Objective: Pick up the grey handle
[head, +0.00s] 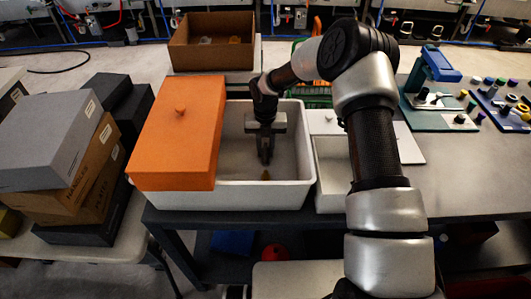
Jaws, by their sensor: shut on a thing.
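My gripper (266,158) points down inside the white tank (262,195), which is partly covered by an orange lid (178,135) with a small knob. Its fingers are shut on a slim grey thing, which I take to be the grey handle; it is small, dark and mostly hidden by the fingers. A small orange-brown piece (266,175) shows just below the fingertips, near the tank floor. I cannot tell whether it is joined to what I hold, or whether the held thing touches the floor.
A second white tank (331,178) with a pale lid (330,122) stands close on the right, partly behind my arm. A brown open box (212,28) stands behind. Stacked boxes (62,130) are at left. A green stand (438,122) and small coloured pieces are at right.

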